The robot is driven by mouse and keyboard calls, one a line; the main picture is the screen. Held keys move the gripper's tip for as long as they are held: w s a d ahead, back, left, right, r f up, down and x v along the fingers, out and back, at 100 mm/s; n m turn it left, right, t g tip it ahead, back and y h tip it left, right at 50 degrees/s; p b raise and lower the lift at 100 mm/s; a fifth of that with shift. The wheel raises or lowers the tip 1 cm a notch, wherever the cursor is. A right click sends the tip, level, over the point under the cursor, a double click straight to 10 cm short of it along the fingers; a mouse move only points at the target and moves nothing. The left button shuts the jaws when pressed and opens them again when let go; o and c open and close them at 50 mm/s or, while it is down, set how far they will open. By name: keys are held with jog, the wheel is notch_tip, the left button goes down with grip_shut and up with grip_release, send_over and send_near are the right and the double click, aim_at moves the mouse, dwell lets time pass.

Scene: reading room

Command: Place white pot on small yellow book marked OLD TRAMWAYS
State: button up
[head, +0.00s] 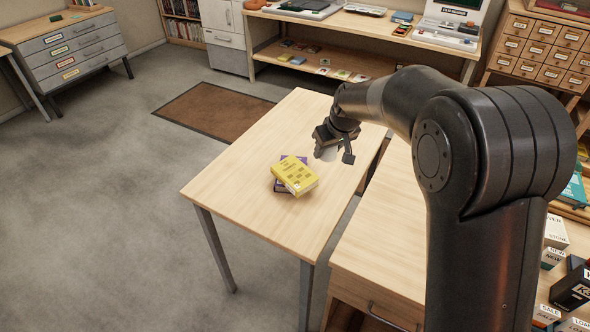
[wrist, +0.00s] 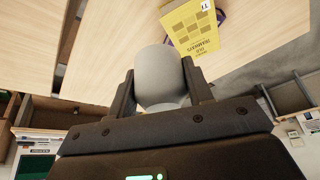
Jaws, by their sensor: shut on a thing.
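A small yellow book (head: 295,175) lies on top of a purple book (head: 279,186) on the light wooden table (head: 240,190). The yellow book also shows in the wrist view (wrist: 192,28), with its printed title partly legible. My gripper (head: 333,152) is above the table, to the right of the books and a little farther back in the head view. In the wrist view my gripper (wrist: 160,92) is shut on the white pot (wrist: 157,68), a plain rounded pale body between the two fingers. The pot is mostly hidden by my gripper in the head view.
A second wooden desk (head: 385,215) with a drawer stands close at the right of the table. Boxes and signs (head: 570,285) stand at the far right. The table top around the books is clear. A brown mat (head: 213,112) lies on the floor behind.

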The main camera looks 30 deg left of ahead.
send_over(294, 172)
jog(key=s+d, duration=0.1)
notch_tip(294, 172, down, 6)
jog(key=shift+d+r, duration=0.1)
jog(key=shift+r, duration=0.05)
jog(key=shift+f, duration=2)
jog(key=shift+f, duration=0.2)
jog(key=o, duration=1)
jog(key=shift+o, duration=0.2)
jog(key=shift+s+r, duration=0.1)
jog(key=shift+r, duration=0.5)
jog(key=v, duration=1.1)
